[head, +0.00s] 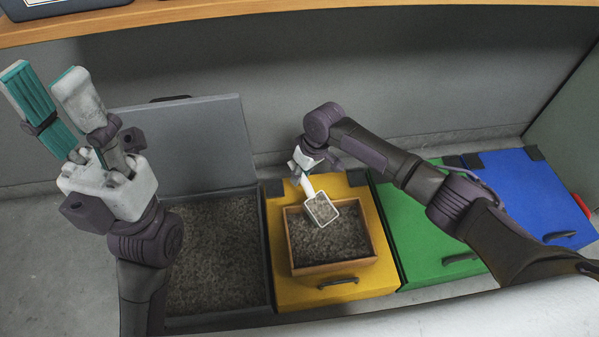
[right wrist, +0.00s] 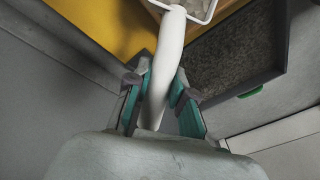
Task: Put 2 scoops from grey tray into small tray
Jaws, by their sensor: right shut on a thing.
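The white scoop (head: 307,186) is in my right gripper (head: 304,168), which is shut on its handle. The handle (right wrist: 168,60) also shows between the teal fingers in the right wrist view. The scoop's head holds grey granules and is over the small wooden tray (head: 289,237), near its back edge. The small tray sits on the yellow lid and holds grey granules. The grey tray (head: 267,262) at the left is an open bin with a wide bed of granules. My left gripper (head: 48,100) is open and empty, raised at the upper left.
A grey lid (head: 200,140) stands up behind the grey tray. The yellow box (head: 345,290), the green box (head: 425,245) and the blue box (head: 530,195) stand in a row to the right, lids shut. A wooden shelf (head: 300,22) runs above, along the back.

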